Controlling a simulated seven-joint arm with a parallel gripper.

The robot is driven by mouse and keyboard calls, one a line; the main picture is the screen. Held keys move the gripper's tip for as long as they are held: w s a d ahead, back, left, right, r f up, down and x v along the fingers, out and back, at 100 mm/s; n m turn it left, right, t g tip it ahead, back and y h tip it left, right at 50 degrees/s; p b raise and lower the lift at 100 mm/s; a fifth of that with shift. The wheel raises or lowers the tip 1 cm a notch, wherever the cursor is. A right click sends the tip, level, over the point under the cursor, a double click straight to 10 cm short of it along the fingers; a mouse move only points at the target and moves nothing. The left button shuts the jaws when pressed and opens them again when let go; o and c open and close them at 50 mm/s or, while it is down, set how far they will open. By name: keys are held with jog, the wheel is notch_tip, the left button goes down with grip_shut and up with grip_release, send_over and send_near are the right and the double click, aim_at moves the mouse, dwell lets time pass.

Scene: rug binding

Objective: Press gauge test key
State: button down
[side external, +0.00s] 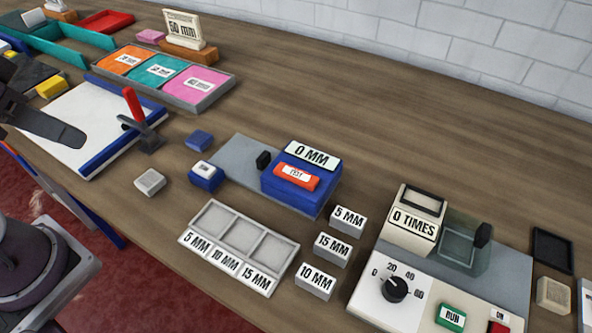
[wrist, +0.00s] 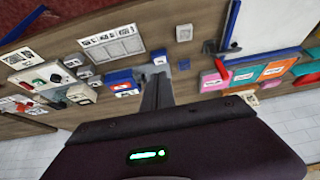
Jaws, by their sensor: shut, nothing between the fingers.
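The gauge is a blue block (side external: 290,195) on a grey plate, with a white "0 MM" display (side external: 314,155) and a red-orange key labelled TEST (side external: 297,176) on top. The gauge also shows in the wrist view (wrist: 119,77), left of my fingers. My gripper (side external: 76,138) is at the left of the side view, over the white board and well apart from the gauge. Its dark fingers (wrist: 157,80) are shut and empty in the wrist view. Nothing covers the TEST key in the side view.
A clamp with a red handle (side external: 133,104) stands on the white board (side external: 80,125) between my gripper and the gauge. A labelled tray (side external: 238,250) and several white blocks lie before the gauge. A "0 TIMES" counter (side external: 414,220) stands right. Bare wood lies behind the gauge.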

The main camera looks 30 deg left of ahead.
jog(key=m+t+h, duration=0.3)
jog(key=m+h, duration=0.1)
jog(key=m, duration=1)
send_over(291, 176)
notch_tip(291, 176, down, 7)
jog(key=shift+f, duration=0.2)
jog(key=shift+d, duration=0.1)
jog(key=shift+f, duration=4.4)
jog(key=shift+f, duration=0.1)
jog(key=shift+f, duration=0.3)
